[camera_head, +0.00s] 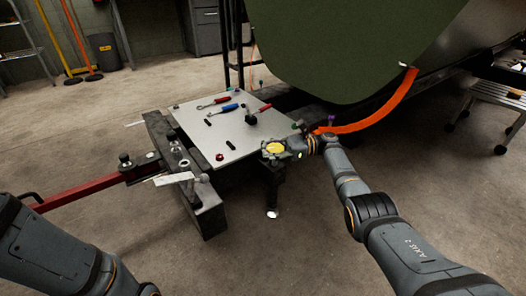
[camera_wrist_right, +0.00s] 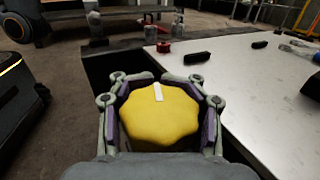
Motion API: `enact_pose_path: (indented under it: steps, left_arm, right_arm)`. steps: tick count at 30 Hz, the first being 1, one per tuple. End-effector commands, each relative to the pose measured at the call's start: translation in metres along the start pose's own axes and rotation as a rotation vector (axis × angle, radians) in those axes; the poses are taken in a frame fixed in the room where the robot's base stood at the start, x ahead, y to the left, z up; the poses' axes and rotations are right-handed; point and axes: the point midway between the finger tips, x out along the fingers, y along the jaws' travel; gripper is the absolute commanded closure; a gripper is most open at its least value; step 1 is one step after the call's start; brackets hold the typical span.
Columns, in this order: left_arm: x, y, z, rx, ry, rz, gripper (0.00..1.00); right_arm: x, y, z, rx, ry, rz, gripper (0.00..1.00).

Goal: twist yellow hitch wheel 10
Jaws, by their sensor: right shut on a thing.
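The yellow hitch wheel (camera_head: 274,148) is at the front right corner of the metal-topped table in the head view. In the right wrist view the wheel (camera_wrist_right: 159,118) is a lobed yellow knob with a small white mark on its top. My right gripper (camera_head: 284,149) reaches it from the right. Its two fingers (camera_wrist_right: 160,110) are on either side of the wheel and shut on it. The stem under the wheel is hidden. My left arm (camera_head: 50,255) shows at the lower left of the head view, but its gripper is out of the picture.
The metal plate (camera_head: 215,128) carries wrenches, a dark-headed tool (camera_head: 251,118), black pieces and a red knob (camera_head: 220,157). A red tow bar (camera_head: 80,194) comes in from the left. An orange hose (camera_head: 375,117) hangs from the green fuselage (camera_head: 345,45). Open floor lies in front.

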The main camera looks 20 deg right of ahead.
Motion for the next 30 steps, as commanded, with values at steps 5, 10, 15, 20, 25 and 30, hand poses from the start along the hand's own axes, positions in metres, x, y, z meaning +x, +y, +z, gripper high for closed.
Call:
enact_pose_path:
  steps: [5, 10, 15, 20, 25, 30]
  left_arm:
    - [0.000, 0.000, 0.000, 0.000, 0.000, 0.000, 0.45]
    - [0.000, 0.000, 0.000, 0.000, -0.001, 0.000, 0.45]
    - [-0.001, 0.000, 0.002, 0.001, -0.006, 0.002, 0.45]
    - [-0.001, 0.000, 0.002, 0.001, -0.006, 0.002, 0.45]
    - [-0.001, 0.000, 0.001, 0.000, -0.004, 0.001, 0.45]
    - [-0.001, 0.000, 0.001, 0.000, -0.003, 0.001, 0.45]
  right_arm:
    - [-0.002, 0.000, -0.002, 0.004, 0.002, -0.002, 0.45]
    - [-0.001, 0.000, -0.001, 0.003, 0.001, -0.001, 0.36]
    - [-0.001, 0.000, 0.000, 0.002, 0.000, -0.001, 0.36]
    - [-0.001, 0.000, 0.014, -0.002, 0.000, -0.001, 0.36]
    - [-0.002, 0.000, 0.052, -0.003, 0.001, -0.002, 0.36]
    - [-0.002, 0.000, 0.084, 0.001, 0.001, -0.002, 0.36]
